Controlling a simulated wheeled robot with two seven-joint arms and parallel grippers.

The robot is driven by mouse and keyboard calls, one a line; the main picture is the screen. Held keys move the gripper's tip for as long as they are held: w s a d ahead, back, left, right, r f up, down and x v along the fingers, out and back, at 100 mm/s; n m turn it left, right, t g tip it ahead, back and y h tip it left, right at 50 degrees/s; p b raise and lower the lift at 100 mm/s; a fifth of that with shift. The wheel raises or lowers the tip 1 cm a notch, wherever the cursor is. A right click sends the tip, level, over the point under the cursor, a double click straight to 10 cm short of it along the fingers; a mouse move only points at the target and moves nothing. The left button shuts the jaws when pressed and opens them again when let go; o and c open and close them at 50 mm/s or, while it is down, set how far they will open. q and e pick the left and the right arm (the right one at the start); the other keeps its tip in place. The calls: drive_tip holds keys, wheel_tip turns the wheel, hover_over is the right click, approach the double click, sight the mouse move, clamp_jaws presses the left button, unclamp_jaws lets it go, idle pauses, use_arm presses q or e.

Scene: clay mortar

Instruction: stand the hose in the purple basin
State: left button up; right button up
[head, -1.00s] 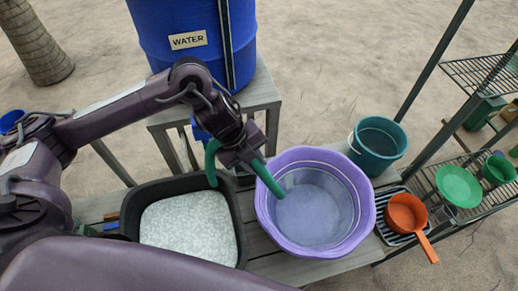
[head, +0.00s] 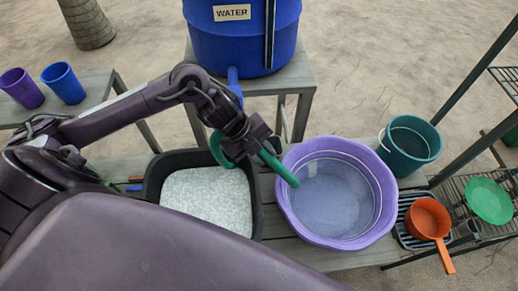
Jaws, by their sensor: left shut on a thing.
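The green hose (head: 279,168) is in my left gripper (head: 257,152), which is shut on it. One part of the hose curves left of the gripper over the edge of a black tub. I cannot tell whether the tip touches the basin. The basin stands upright on a grey slatted bench and looks to hold clear water. My right gripper is not in view.
The black tub (head: 153,180) with white grainy stuff stands left of the basin. A blue water barrel (head: 243,45) with a spout stands behind. A teal bucket (head: 408,145) and an orange pan (head: 428,218) are to the right. Cups (head: 63,84) stand far left.

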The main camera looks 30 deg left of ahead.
sight(291, 179)
use_arm(q)
drive_tip(key=b+x, duration=1)
drive_tip(key=x, duration=0.5)
drive_tip(key=shift+f, duration=0.25)
drive_tip(key=shift+b+x, duration=0.6)
drive_tip(key=shift+x, duration=0.2)
